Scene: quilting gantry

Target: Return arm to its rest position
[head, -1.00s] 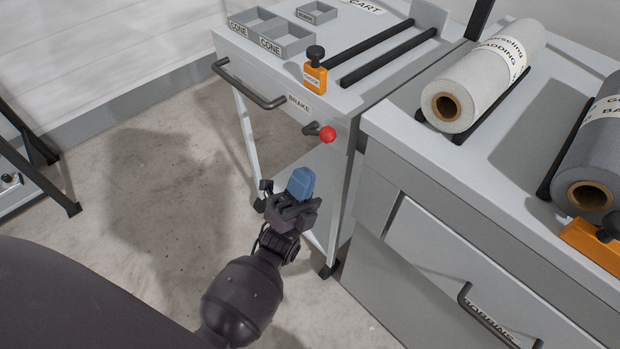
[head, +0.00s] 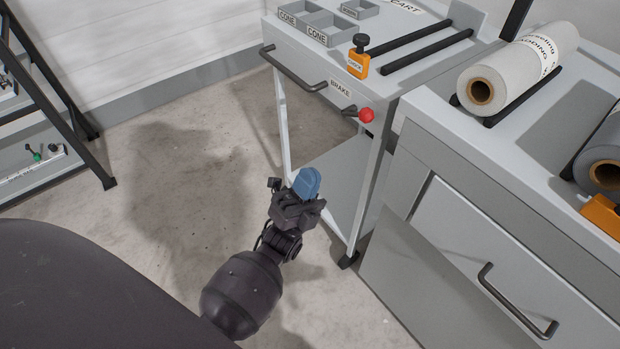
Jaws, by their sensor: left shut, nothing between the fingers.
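My left gripper (head: 307,184) shows near the middle of the head view, its blue fingers shut with nothing between them. It is in front of the cart (head: 285,120), below and left of the red-knobbed brake lever (head: 365,115). It looks apart from the cart, though the exact gap cannot be told. My left forearm reaches up to it from the lower left. My right gripper is not in view.
The cart top holds cone trays (head: 318,28), an orange chock (head: 358,62) and two black bars. A grey cabinet (head: 430,150) on the right carries a white roll (head: 510,75) and a grey roll (head: 605,165). A black-framed rack (head: 75,120) stands left. Open concrete floor lies between.

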